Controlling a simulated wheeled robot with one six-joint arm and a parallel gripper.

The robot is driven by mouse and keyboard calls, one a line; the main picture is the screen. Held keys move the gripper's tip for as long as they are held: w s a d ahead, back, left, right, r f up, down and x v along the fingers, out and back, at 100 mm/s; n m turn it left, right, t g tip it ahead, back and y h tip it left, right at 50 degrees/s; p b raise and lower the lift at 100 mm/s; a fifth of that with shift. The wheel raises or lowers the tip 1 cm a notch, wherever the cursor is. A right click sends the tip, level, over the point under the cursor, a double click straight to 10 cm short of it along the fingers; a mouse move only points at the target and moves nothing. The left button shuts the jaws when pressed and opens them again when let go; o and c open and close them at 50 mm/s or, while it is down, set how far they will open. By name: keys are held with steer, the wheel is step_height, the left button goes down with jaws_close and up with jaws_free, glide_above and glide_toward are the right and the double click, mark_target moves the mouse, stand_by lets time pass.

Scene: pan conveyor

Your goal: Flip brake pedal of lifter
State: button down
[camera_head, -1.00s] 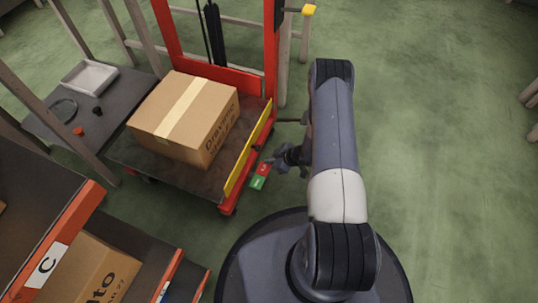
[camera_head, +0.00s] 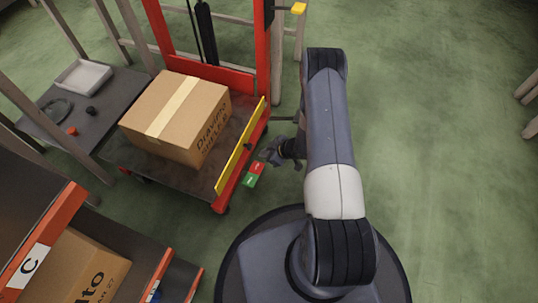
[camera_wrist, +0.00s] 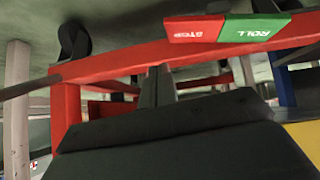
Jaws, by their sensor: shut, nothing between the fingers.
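The brake pedal is a small two-part plate, red and green (camera_head: 254,174), at the lower right side of the red lifter (camera_head: 272,60). In the wrist view its red half (camera_wrist: 195,29) reads STOP and its green half (camera_wrist: 256,27) reads ROLL. It sits along a red lifter bar. My gripper (camera_head: 270,154) is just above and right of the pedal in the head view. In the wrist view its dark fingers (camera_wrist: 157,86) are together and empty, pointing at the red bar beneath the red half. I cannot tell whether they touch it.
A cardboard box (camera_head: 180,112) rests on the lifter's platform, which has a yellow edge (camera_head: 240,150). A dark table (camera_head: 60,120) with a white tray (camera_head: 83,75) stands left. An orange-edged shelf (camera_head: 45,225) is at lower left. Green floor on the right is open.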

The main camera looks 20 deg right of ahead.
steer(key=w+d+p+v, duration=0.1)
steer(key=p+v, duration=0.2)
steer(key=v, duration=0.7)
steer(key=shift+w+r, duration=0.2)
steer(key=shift+w, duration=0.1)
steer(key=shift+d+f, duration=0.1)
